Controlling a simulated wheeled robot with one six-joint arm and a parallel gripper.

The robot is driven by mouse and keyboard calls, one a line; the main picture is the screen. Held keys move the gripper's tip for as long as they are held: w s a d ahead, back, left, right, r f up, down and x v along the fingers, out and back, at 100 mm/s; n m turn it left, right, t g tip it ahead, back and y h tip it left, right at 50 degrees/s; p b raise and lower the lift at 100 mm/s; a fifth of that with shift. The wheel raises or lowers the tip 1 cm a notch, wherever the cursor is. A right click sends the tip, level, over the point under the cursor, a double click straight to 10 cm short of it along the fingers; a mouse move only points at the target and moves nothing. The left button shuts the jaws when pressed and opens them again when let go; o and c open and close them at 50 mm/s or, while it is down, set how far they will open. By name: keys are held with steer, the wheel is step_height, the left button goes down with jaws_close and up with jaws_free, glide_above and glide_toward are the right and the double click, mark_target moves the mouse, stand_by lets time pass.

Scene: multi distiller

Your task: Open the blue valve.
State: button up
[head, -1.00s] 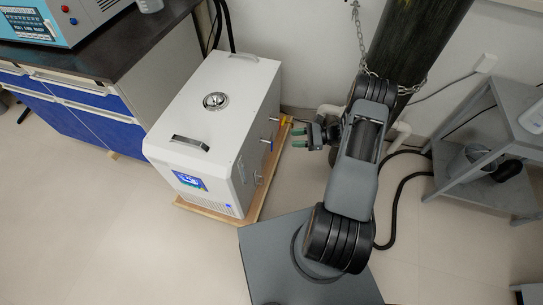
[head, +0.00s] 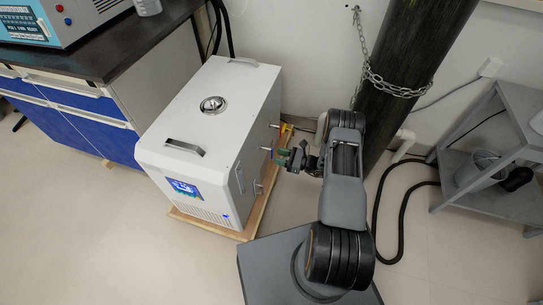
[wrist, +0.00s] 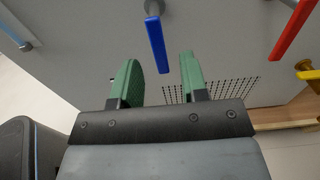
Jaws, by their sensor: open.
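The blue valve handle (wrist: 157,42) sticks out from the side of a white box-shaped machine (head: 216,112). In the wrist view it points down toward the gap between my fingers. My gripper (wrist: 160,75) is open, with one green finger on each side of the gap and the handle's tip just ahead, between them in the picture. I cannot tell whether the tip is inside the jaws. In the head view my gripper (head: 284,156) is at the machine's right side, and the blue handle is small and partly hidden there.
A red handle (wrist: 292,30) and a yellow part (wrist: 308,70) are to the right of the blue handle. A dark cylinder (head: 405,75) with a chain stands behind my arm. A grey shelf (head: 500,130) is at the right, and a blue-fronted bench (head: 75,125) at the left.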

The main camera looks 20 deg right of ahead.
mark_target(272, 155)
steer(key=shift+x, duration=1.9)
steer(key=shift+c, duration=0.3)
jaws_close()
